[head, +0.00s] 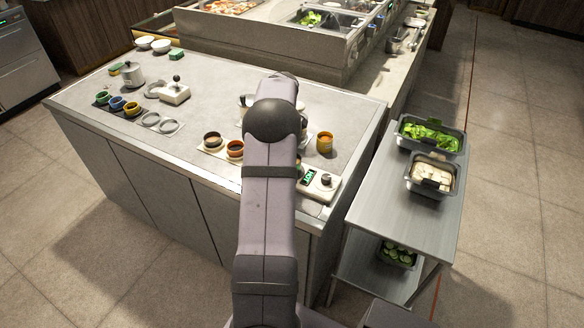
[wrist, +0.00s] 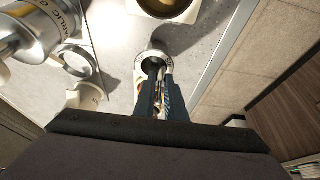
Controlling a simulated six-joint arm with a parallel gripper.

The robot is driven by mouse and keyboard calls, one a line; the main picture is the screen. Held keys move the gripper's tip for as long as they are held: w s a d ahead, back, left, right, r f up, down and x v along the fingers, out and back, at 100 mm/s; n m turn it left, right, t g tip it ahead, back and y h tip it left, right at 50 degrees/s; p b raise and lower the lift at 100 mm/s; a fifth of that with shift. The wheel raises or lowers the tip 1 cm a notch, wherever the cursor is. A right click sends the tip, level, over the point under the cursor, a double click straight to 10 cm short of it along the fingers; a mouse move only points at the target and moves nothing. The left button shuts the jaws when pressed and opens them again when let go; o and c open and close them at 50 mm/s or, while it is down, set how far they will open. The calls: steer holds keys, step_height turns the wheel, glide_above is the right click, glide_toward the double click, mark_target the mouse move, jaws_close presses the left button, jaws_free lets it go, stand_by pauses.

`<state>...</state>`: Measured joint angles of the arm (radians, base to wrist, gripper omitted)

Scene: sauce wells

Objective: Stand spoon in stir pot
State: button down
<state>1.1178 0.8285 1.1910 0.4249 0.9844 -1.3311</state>
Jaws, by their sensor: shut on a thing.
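In the wrist view my gripper (wrist: 154,98) points down with its dark fingers close together. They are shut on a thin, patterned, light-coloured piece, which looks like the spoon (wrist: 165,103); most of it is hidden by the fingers. A small round pot with a pale lettered rim (wrist: 142,65), likely the stir pot, lies right at the fingertips. I cannot tell whether the spoon's lower end is inside it. In the head view my arm hides the gripper, the spoon and that pot.
The head view shows red (head: 235,150) and yellow (head: 324,142) cups and a device with a green display (head: 322,184) near the counter's edge.

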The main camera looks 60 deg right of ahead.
steer(key=shift+f, duration=0.2)
stand_by(0.7)
steer(key=c, duration=1.1)
jaws_free()
steer(key=shift+r+p, duration=2.7)
steer(key=shift+r, duration=1.8)
